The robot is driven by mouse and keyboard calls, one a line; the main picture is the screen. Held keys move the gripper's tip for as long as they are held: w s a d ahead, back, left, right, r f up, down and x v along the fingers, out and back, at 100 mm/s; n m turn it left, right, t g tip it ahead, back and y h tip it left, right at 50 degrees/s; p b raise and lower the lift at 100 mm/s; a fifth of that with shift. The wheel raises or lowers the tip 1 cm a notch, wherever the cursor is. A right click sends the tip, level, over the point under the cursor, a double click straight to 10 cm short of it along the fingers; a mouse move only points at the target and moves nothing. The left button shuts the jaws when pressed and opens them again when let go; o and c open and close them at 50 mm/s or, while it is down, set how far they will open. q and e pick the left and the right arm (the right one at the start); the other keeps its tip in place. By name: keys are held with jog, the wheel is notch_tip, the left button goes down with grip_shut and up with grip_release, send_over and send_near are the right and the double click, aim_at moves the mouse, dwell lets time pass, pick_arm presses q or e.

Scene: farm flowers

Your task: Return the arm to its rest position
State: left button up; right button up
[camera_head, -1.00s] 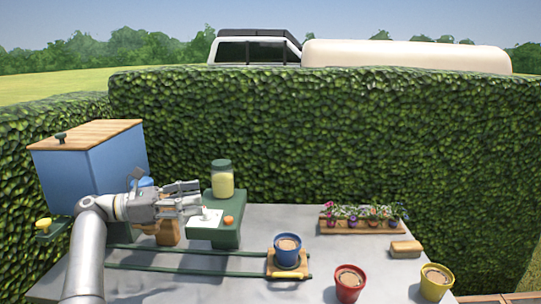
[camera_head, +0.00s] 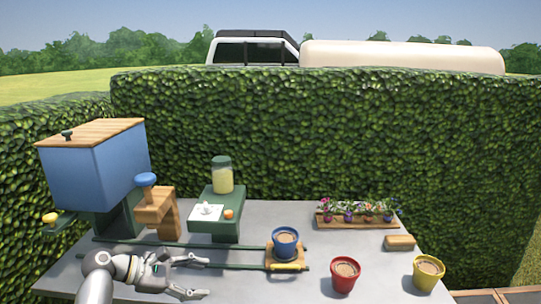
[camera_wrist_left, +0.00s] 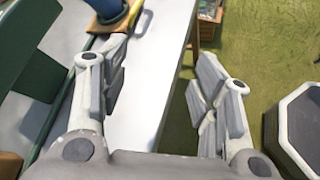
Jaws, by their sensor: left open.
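My left arm comes in from the lower left in the head view. Its gripper (camera_head: 196,276) is open and empty, low over the front left of the grey table (camera_head: 350,215), in front of the green rails (camera_head: 180,248). In the left wrist view the two fingers (camera_wrist_left: 160,100) stand apart with the table's edge and grass between and beyond them. A blue pot (camera_head: 286,242) filled with brown soil stands on a wooden carriage at the right end of the rails, to the right of the gripper. My right gripper is not in view.
A blue hopper (camera_head: 95,172) stands at the left, beside a wooden stand with a blue knob (camera_head: 146,180). A green stand (camera_head: 228,228) holds a yellow jar (camera_head: 222,175). Red (camera_head: 344,274) and yellow (camera_head: 428,272) pots stand at the right. A flower tray (camera_head: 358,222) sits behind.

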pick_arm(q)
jog(key=s+f+m+g+y, duration=0.1)
jog(key=s+f+m+y, duration=0.65)
jog(key=s+f, duration=0.95)
jog(key=s+a+r+m+y, duration=0.15)
jog(key=s+m+y, duration=0.25)
jog(key=s+m, duration=1.1)
jog(key=s+f+n+g, duration=0.1)
jog(key=s+f+n, duration=0.15)
jog(key=f, duration=1.05)
jog(key=s+f+n+g, duration=0.1)
jog(key=s+f, duration=0.3)
jog(key=f, duration=1)
jog(key=s+a+f, duration=0.1)
jog(key=s+f, duration=0.7)
jog(key=s+a+f, duration=0.2)
jog(key=s+f, duration=0.5)
jog(key=s, duration=0.1)
jog(key=shift+a+f+g, duration=0.3)
jog(key=shift+f+g, duration=0.05)
jog(key=shift+g, duration=0.05)
